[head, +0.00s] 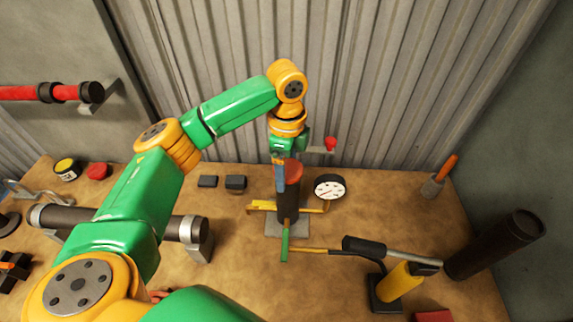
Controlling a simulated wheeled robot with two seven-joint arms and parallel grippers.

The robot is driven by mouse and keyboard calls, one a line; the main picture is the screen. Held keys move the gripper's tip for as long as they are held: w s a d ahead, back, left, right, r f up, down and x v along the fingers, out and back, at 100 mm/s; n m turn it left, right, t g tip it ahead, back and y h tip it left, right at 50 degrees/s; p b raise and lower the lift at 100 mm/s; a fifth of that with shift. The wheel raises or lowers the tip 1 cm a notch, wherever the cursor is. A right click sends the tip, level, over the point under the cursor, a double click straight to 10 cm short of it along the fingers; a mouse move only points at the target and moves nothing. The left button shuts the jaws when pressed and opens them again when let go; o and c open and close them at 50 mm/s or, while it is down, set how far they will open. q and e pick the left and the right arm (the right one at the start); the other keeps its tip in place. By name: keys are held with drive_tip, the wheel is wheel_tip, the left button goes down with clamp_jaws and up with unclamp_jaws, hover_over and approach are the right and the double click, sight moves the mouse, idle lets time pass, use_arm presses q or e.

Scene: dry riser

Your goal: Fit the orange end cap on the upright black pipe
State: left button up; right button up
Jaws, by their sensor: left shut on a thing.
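The upright black pipe (289,205) stands on a grey base plate near the middle of the table. The orange-red end cap (294,170) shows at the pipe's top, right under my left gripper (284,165). My left arm reaches over from the left and the gripper points down, shut on the cap. A narrow blue piece hides part of the cap and the pipe's upper left side. I cannot tell whether the cap is fully seated. My right gripper is not in view.
A round white gauge (329,187) and a red knob (331,144) are close right of the pipe. Yellow bars (262,206) cross at its lower part. A hammer-like tool (390,250) and a wide dark tube (495,245) stand right. A horizontal pipe (110,222) lies left.

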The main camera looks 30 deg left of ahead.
use_arm(q)
drive_tip(key=shift+f, duration=0.55)
drive_tip(key=o, duration=1.4)
drive_tip(key=shift+s+r, duration=0.1)
drive_tip(key=shift+s, duration=0.05)
wheel_tip(320, 180, up, 7)
drive_tip(key=shift+f, duration=0.1)
